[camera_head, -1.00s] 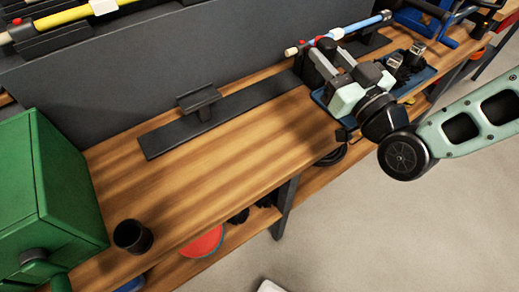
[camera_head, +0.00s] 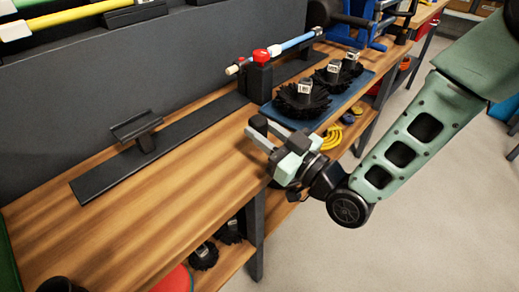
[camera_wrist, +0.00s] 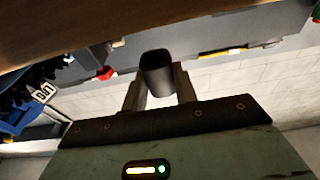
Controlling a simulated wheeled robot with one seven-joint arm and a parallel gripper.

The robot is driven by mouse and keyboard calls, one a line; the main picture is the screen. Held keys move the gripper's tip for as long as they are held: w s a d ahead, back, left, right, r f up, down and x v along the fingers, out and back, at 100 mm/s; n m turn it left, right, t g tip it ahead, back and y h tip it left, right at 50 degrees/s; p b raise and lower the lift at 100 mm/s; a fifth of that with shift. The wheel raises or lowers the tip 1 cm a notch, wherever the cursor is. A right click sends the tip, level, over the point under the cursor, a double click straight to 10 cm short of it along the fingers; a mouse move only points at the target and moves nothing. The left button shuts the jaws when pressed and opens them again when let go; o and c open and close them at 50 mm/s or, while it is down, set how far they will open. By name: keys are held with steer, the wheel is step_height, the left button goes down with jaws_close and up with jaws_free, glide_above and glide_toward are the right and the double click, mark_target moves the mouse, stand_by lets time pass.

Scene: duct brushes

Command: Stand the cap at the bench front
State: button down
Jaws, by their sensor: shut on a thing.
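My gripper (camera_head: 257,131) is shut on a small dark cylindrical cap. The cap (camera_wrist: 157,76) shows between the two fingers in the wrist view, its rounded face towards the camera. In the head view my gripper is over the bench's front edge, left of the blue tray, and the cap is mostly hidden by the fingers. The wooden bench (camera_head: 150,215) has a wide bare stretch left of my gripper. I cannot tell the exact height of the cap above the bench.
A blue tray (camera_head: 325,121) holds several black brushes with tagged blocks. A red-knobbed black holder (camera_head: 260,72) supports a blue rod behind my gripper. A dark rail with a cradle (camera_head: 140,135) runs along the back. A black cup (camera_head: 60,286) stands at bottom left. Shelf below holds brushes.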

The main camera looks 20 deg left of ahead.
mark_target(263, 156)
steer(key=shift+f, duration=2.1)
steer(key=shift+f+b, duration=0.25)
steer(key=shift+b, duration=0.15)
steer(key=c, duration=1.1)
jaws_free()
steer(key=shift+r, duration=0.1)
steer(key=shift+r+p, duration=0.3)
steer(key=shift+p, duration=0.1)
steer(key=b+v, duration=0.1)
steer(key=v, duration=1.1)
steer(key=shift+f+b, duration=0.15)
steer(key=shift+b, duration=0.15)
